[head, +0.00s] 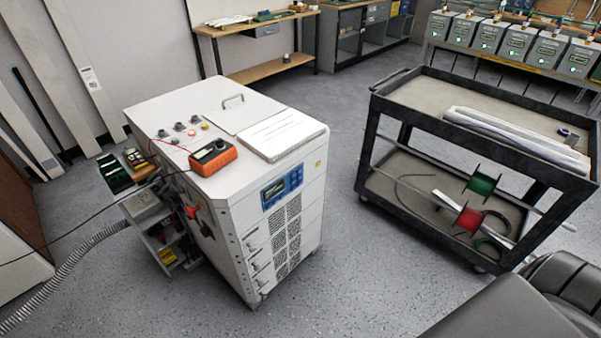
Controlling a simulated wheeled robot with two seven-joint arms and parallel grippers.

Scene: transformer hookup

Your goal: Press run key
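A white cabinet on casters (225,215) stands left of centre on the floor. Its front carries a blue control panel (283,188) with a small display. The panel faces me and nothing covers it. Its keys are too small to tell apart, so I cannot pick out the run key. Neither of my grippers is in view.
An orange meter (213,157) with leads and a stack of paper (283,134) lie on the cabinet. A black cart (455,125) with spools stands to the right. A ribbed hose (65,275) runs at lower left. Floor (340,270) between cabinet and cart is clear.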

